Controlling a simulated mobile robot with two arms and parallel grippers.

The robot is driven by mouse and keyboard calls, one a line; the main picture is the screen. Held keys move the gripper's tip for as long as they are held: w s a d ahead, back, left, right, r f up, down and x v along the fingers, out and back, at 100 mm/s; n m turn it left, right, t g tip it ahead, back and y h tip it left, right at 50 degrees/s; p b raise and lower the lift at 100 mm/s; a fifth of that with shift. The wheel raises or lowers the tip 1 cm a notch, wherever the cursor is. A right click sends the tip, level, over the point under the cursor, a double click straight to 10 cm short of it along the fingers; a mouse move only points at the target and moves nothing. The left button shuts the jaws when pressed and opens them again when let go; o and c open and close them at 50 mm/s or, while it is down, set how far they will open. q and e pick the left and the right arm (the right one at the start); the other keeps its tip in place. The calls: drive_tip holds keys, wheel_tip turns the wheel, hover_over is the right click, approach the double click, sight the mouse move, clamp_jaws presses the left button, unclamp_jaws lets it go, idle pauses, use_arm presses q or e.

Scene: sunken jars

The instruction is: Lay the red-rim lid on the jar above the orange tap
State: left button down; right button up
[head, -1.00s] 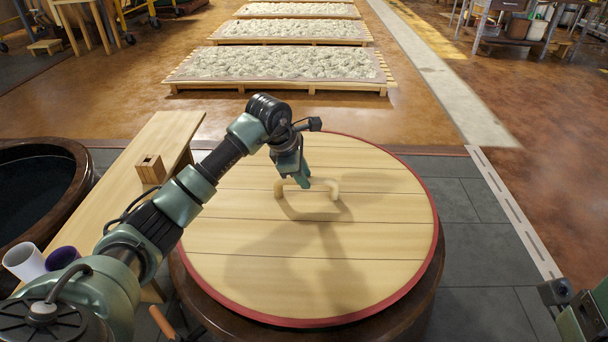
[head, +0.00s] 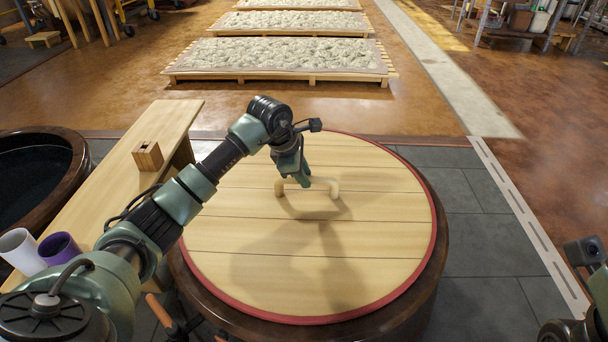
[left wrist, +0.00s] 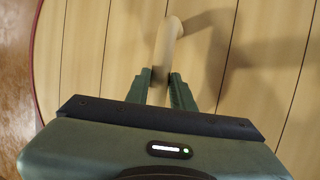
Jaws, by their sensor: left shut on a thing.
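The red-rim lid (head: 300,285) is a big round board of pale planks with a red edge and a pale bar handle (head: 334,187). My left gripper (head: 290,180) is shut on the handle's left part; the left wrist view shows the handle (left wrist: 165,45) between the fingers (left wrist: 160,85). The lid looks level over a dark brown jar (head: 400,328), covering its mouth; brown rim shows below and right of it. I cannot tell whether lid and jar touch. An orange tap (head: 159,309) is at the jar's lower left, partly behind my arm. My right gripper's fingers are out of view.
A wooden bench (head: 125,150) stands to the left with a small wooden block (head: 147,156), a white cup (head: 20,250) and a purple cup (head: 60,246). Another open brown jar (head: 78,178) is at far left. Grey floor tiles (head: 465,240) lie clear to the right.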

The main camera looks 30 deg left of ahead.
use_arm(q)
drive_tip(key=shift+w, duration=0.1)
idle(0.6)
drive_tip(key=c, duration=1.1)
unclamp_jaws()
drive_tip(key=shift+c, duration=0.2)
drive_tip(key=shift+f, duration=0.1)
